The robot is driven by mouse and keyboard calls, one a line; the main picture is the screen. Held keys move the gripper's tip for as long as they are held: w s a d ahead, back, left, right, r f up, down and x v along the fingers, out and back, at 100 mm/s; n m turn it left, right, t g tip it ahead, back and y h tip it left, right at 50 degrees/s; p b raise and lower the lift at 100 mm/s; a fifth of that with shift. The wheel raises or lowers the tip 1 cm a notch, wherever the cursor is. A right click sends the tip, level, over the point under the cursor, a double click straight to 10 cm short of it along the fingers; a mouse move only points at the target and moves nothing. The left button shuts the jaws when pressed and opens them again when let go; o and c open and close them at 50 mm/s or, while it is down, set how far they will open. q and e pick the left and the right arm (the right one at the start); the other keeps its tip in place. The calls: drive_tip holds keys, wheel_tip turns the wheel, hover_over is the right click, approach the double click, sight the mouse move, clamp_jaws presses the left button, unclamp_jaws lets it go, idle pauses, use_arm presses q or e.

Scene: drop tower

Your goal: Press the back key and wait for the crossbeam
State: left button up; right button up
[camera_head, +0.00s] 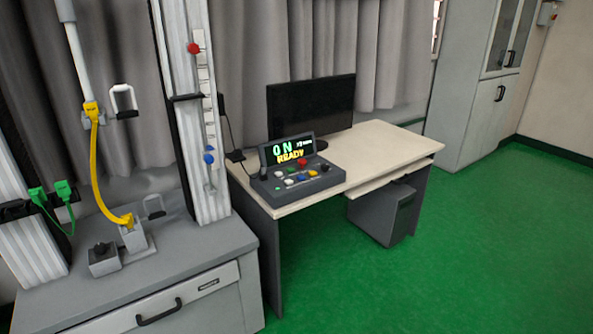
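The control console (297,182) is a dark grey box on the desk. Its raised display (287,151) reads "0 N" with "READY" below in yellow. Several coloured keys (298,175) sit on its sloped face: white, red, blue and yellow ones show, plus a small green light or key. Their labels are too small to read, so I cannot tell which is the back key. The test tower's right column (188,110) stands upright at the left. A grey rod (78,50) hangs from above the picture's top; no crossbeam shows. Neither gripper is in view.
The desk (385,150) carries a black monitor (311,108) behind the console. A grey cabinet (385,215) stands under it. The tower's grey base (190,255) is left of the desk. Green floor (470,240) is clear at the right; a tall cabinet (470,110) stands behind.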

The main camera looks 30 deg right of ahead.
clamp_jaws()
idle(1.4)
